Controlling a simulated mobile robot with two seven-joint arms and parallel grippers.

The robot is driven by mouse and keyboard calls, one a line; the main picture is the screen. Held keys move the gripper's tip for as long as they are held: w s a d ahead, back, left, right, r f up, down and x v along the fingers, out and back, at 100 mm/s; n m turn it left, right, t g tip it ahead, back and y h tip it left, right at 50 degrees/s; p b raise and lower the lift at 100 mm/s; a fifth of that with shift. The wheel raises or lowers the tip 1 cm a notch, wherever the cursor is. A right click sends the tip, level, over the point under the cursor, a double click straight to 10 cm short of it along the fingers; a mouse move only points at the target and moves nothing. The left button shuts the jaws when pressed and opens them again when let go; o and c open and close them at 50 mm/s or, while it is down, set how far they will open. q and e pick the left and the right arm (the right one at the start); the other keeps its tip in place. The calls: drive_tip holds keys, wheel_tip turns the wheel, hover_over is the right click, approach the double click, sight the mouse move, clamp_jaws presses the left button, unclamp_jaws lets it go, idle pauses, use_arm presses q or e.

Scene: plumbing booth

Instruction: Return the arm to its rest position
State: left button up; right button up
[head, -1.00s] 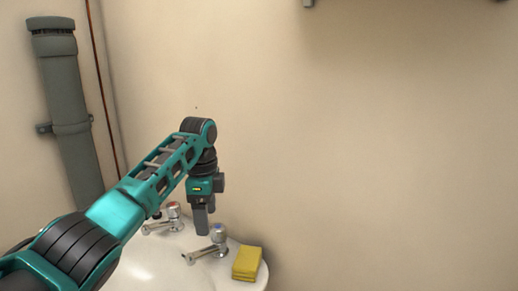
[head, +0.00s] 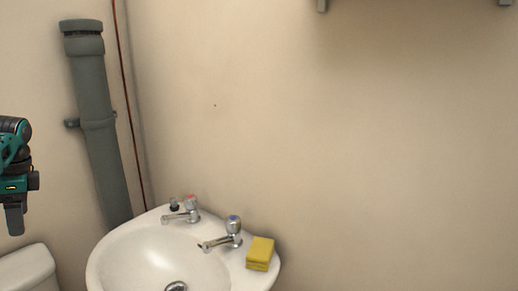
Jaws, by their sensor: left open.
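My left gripper (head: 15,220) hangs pointing down at the far left edge of the head view, with part of my left arm cut off by the frame. It is open, with nothing seen in it. It is in the air left of the white sink (head: 140,258), apart from everything. My right gripper is not in view.
A grey pipe (head: 95,125) and a thin copper pipe (head: 128,100) run up the wall. A white cistern (head: 28,272) is below my gripper.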

use_arm(q)
drive_tip(key=s+a+r+n, duration=0.2)
drive_tip(key=s+a, duration=0.3)
drive_tip(key=a, duration=0.2)
wheel_tip(320, 180, down, 15)
drive_tip(key=w+t+y, duration=0.2)
drive_tip(key=t+y, duration=0.1)
drive_tip(key=y, duration=0.2)
drive_tip(key=s+d+f+m+t, duration=0.2)
drive_tip(key=d+f+t, duration=0.2)
drive_tip(key=d+f, duration=0.45)
drive_tip(key=s+d+f+m+t+h, duration=0.1)
drive_tip(key=s+d+f+t+h, duration=0.15)
drive_tip(key=s+d+h, duration=0.55)
drive_tip(key=s+d+f+m+t+h, duration=0.1)
drive_tip(key=s+d+f, duration=0.35)
drive_tip(key=d, duration=0.75)
drive_tip(key=s+d+n+t, duration=0.1)
drive_tip(key=s+d+n, duration=0.2)
drive_tip(key=d+n, duration=0.6)
drive_tip(key=d, duration=0.8)
drive_tip(key=shift+s+d+f, duration=0.15)
drive_tip(key=shift+d+f, duration=0.2)
drive_tip(key=shift+f, duration=0.05)
